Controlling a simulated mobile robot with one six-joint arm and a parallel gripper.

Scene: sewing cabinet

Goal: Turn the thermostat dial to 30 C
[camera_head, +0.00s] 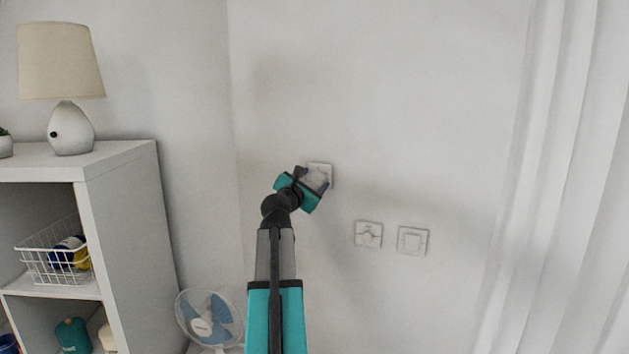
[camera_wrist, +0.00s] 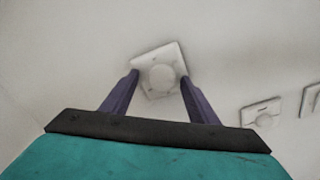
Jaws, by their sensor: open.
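The thermostat is a white square plate (camera_head: 322,170) on the wall, partly hidden behind my gripper in the head view. In the wrist view the plate (camera_wrist: 168,54) looks tilted, with a round white dial (camera_wrist: 161,77) at its middle. My gripper (camera_head: 316,183) is at the plate. Its two purple fingers are apart in the wrist view (camera_wrist: 160,80), one on each side of the dial. I cannot tell whether they touch it. The dial's markings and setting are too small to read.
Two other white wall plates, a switch with a split face (camera_head: 368,234) and a plain square one (camera_head: 413,241), sit lower right. A white shelf (camera_head: 130,220) with a lamp (camera_head: 72,128) stands left. A fan (camera_head: 209,318) is below. A white curtain (camera_head: 560,180) hangs right.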

